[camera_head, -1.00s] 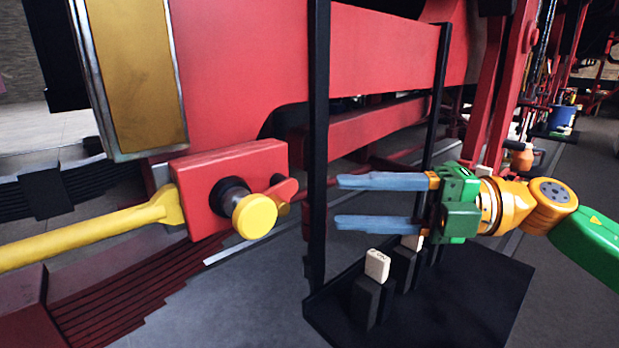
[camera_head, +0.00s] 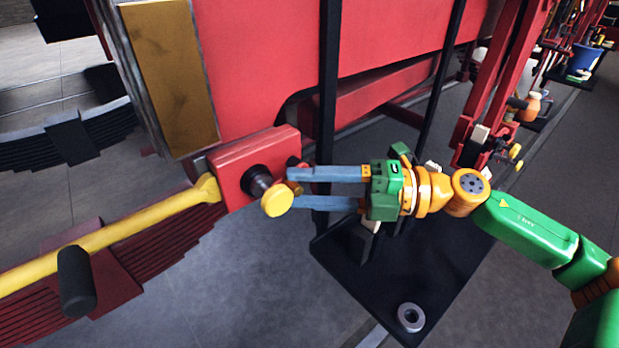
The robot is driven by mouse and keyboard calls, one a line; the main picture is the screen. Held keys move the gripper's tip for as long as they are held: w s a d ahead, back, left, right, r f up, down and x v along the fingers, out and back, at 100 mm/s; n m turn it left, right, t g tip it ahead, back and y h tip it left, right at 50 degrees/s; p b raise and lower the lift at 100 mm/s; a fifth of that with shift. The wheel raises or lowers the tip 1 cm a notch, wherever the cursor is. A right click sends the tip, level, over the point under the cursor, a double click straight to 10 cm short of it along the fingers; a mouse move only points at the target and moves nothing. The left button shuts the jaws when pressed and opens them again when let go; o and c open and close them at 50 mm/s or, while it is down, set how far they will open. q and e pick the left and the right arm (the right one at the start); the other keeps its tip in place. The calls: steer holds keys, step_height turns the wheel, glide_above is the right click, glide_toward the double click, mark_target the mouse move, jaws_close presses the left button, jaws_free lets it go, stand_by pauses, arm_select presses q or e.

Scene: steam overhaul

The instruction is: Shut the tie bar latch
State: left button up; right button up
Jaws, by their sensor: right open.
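The tie bar is a long yellow bar (camera_head: 120,235) running from the lower left to a red block (camera_head: 238,160). A black pin with a round yellow knob (camera_head: 278,201) sticks out of the block. The small red latch lever (camera_head: 292,161) shows only in part beside the knob, behind my fingertips. My right gripper (camera_head: 290,188) comes in from the right. Its two blue fingers are apart, one above the other, with tips beside the knob and the lever. I cannot tell whether they touch the lever. My left gripper is not in view.
A black stand (camera_head: 400,290) with upright posts (camera_head: 327,110) is below and behind my right gripper. A metal ring (camera_head: 411,317) lies on its base. A black handle (camera_head: 76,280) stands on the lower left. The grey floor at bottom middle is clear.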

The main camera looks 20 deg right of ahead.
steer(key=shift+w+d+f, duration=0.1)
steer(key=shift+w+d, duration=0.05)
jaws_close()
steer(key=m+y+b, duration=0.1)
steer(key=b, duration=0.2)
steer(key=shift+f+t, duration=0.3)
steer(key=shift+f, duration=0.05)
steer(key=shift+r+m+b, duration=0.2)
steer(key=shift+m+b, duration=0.1)
steer(key=shift+b, duration=0.15)
steer(key=shift+r+t, duration=0.3)
steer(key=shift+r, duration=0.05)
jaws_free()
steer(key=b+v, duration=0.7)
steer(key=b, duration=0.4)
steer(key=shift+b, duration=0.3)
